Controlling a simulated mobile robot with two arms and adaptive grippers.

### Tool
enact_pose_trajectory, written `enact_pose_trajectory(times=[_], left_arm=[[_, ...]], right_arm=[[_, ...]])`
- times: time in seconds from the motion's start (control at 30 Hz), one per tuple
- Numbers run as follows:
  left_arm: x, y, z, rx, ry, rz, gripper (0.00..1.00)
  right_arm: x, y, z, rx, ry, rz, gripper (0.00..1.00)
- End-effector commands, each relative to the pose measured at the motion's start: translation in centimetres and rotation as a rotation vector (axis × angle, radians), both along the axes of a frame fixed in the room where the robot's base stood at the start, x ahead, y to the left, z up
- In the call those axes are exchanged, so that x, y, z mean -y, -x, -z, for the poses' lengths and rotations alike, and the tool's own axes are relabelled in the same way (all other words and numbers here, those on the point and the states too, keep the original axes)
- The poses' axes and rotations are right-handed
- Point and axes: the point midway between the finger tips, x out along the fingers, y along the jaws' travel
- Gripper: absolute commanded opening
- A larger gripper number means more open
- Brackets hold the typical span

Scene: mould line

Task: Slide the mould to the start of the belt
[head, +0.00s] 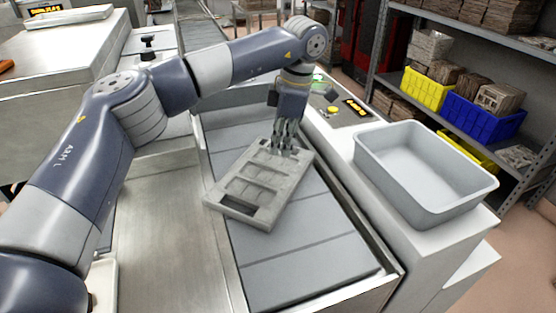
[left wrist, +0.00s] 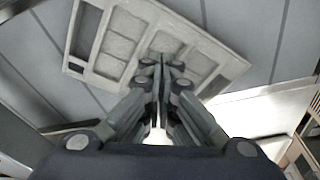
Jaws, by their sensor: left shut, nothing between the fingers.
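The mould (head: 245,205) is a grey rectangular frame with several shallow compartments. It lies flat and turned at an angle on the grey slatted belt (head: 300,262). My left gripper (head: 283,148) points down at the mould's far end, with shut, empty fingers. In the left wrist view the shut fingertips (left wrist: 160,62) overlap the near edge of the mould (left wrist: 118,45). I cannot tell whether they touch it. The fingers hide part of the mould's far end. My right gripper does not show.
Metal side rails (head: 222,240) border the belt. A grey plastic bin (head: 425,205) stands on the white cabinet at the right, near a small control panel with buttons (head: 335,108). A shelf with yellow and blue crates (head: 480,115) stands behind. The near belt is clear.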

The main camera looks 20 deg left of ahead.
Motion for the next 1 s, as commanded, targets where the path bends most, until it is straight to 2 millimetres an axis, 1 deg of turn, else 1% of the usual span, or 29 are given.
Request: enact_pose_trajectory(times=[0.03, 0.1, 0.23, 0.37, 0.6, 0.63, 0.73, 0.77, 0.87, 1.0], left_arm=[[0.2, -0.1, -1.1, 0.002, 0.000, 0.001, 0.00], [0.4, 0.0, -2.2, 0.000, 0.000, 0.002, 0.00], [0.6, -0.1, -3.7, -0.002, 0.000, 0.001, 0.00], [0.7, 0.0, -4.4, -0.003, 0.000, 0.001, 0.00], [0.7, 0.0, -4.5, -0.003, 0.000, 0.001, 0.00], [0.7, 0.0, -4.5, -0.003, 0.000, 0.001, 0.05], [0.7, 0.1, -4.4, -0.008, 0.003, 0.007, 0.27], [0.6, 0.2, -4.3, -0.010, 0.006, 0.012, 0.29], [0.4, 1.0, -3.8, -0.025, 0.025, 0.043, 0.29], [-0.2, 3.0, -2.9, -0.050, 0.071, 0.123, 0.29]], right_arm=[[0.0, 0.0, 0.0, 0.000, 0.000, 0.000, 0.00], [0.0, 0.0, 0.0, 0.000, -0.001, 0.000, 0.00], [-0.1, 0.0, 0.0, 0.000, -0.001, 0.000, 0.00], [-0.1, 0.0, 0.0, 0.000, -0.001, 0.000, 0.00], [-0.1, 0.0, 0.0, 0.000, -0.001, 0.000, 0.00], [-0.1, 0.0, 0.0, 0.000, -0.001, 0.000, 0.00], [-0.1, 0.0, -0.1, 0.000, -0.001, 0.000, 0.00], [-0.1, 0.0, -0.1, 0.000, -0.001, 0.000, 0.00], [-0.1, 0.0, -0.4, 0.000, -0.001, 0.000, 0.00], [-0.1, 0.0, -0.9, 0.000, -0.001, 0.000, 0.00]])
